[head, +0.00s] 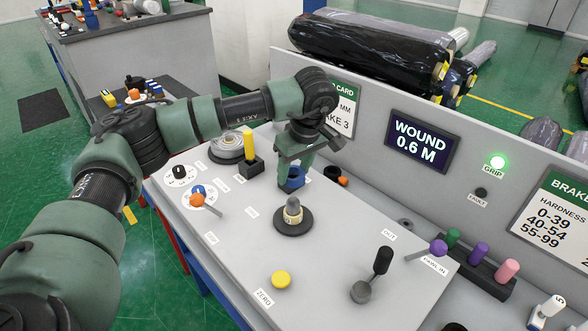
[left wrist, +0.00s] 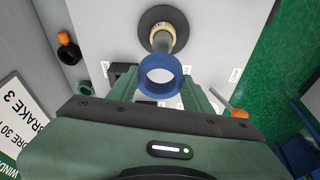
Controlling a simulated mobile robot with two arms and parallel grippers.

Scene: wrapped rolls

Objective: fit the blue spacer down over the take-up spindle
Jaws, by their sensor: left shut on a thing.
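The blue spacer (head: 291,181) is a short ring held in my left gripper (head: 297,163). In the left wrist view, the ring (left wrist: 161,93) sits between the two green fingers, with its open hole facing the camera. The take-up spindle (head: 293,212) is a grey post with a pale collar at its foot, upright on a round dark base. It also shows in the left wrist view (left wrist: 164,39), with its tip close to the ring's edge. The spacer is off the spindle, not around it. My right gripper is not in view.
A yellow peg on a black block (head: 251,158) stands left of my gripper. A dark ring with an orange knob (head: 337,176) lies to the right. A yellow button (head: 281,279) and a black-handled lever (head: 374,272) are nearer. The display (head: 422,142) reads "WOUND 0.6 M"; the GRIP lamp (head: 497,162) glows green.

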